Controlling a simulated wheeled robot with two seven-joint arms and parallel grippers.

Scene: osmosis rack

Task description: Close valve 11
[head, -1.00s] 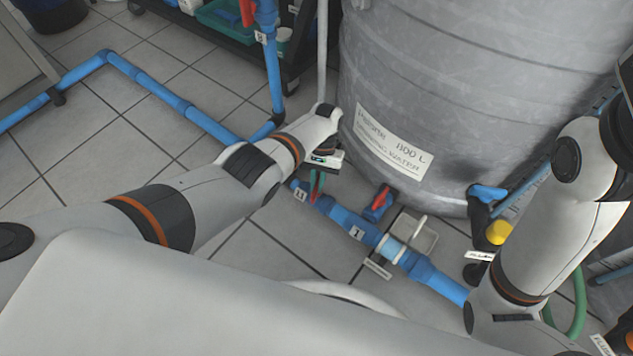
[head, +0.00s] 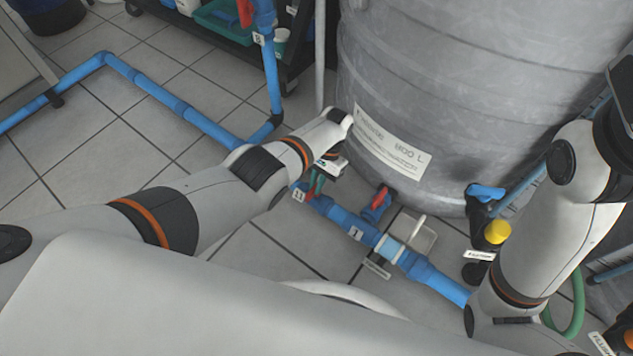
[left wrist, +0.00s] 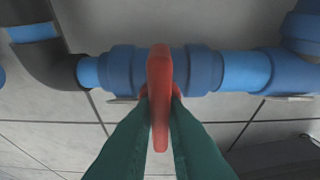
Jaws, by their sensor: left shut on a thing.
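Valve 11 is on the blue floor pipe beside the tag "11" (head: 298,195). In the left wrist view its red handle (left wrist: 160,75) stands upright in the picture, crosswise to the blue valve body (left wrist: 122,72) and the pipe. My left gripper (left wrist: 160,100) is shut on this handle, one green finger on each side. In the head view my left gripper (head: 318,184) is low at the pipe, and the wrist and fingers mostly hide the handle. My right gripper is not in view; only my right arm shows.
A large grey tank (head: 440,85) stands just behind the pipe. Another red-handled valve (head: 378,198) is right of my left gripper, near the tag "1" (head: 356,234). A dark shelf cart (head: 215,32) stands at the back. Tiled floor (head: 70,160) is open on the left.

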